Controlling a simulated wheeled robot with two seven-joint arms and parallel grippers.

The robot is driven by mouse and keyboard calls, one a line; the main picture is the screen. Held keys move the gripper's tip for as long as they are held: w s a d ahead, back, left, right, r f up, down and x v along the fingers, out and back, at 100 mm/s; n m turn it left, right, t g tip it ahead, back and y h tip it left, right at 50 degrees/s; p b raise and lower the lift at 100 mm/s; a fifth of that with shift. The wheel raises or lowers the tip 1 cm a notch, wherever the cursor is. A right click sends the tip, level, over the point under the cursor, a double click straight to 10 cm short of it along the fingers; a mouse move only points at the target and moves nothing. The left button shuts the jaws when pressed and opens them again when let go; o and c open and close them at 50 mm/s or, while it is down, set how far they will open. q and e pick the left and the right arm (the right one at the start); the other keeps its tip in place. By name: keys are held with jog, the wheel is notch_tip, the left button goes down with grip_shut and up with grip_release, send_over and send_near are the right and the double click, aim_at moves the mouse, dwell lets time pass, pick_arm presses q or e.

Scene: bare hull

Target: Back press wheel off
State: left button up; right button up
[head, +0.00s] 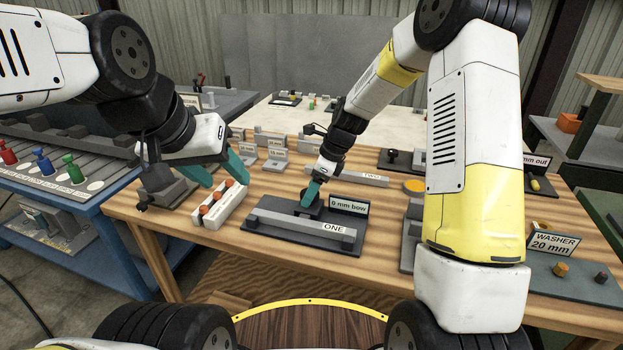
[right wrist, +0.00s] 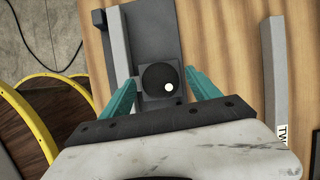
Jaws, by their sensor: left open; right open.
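The press wheel is a round black knob (right wrist: 160,77) with a white dot, seen from above in the right wrist view. It sits on a dark press base (right wrist: 155,30); in the head view this base (head: 262,239) carries a grey bar marked ONE (head: 300,229) and a sign reading "0 mm bow" (head: 349,206). My right gripper (head: 311,191) is open, its teal fingers on either side of the wheel; I cannot tell whether they touch it. My left gripper (head: 219,173) is open and empty, above a white block with orange knobs (head: 222,207).
A bar marked TWO (head: 361,175) lies behind the press. A washer sign (head: 552,245) and small parts stand at the right. A blue bench with coloured pegs (head: 75,171) is at the left. Bare wood (head: 273,184) shows behind the press.

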jog(key=c, duration=1.4)
jog(key=shift+o, duration=0.2)
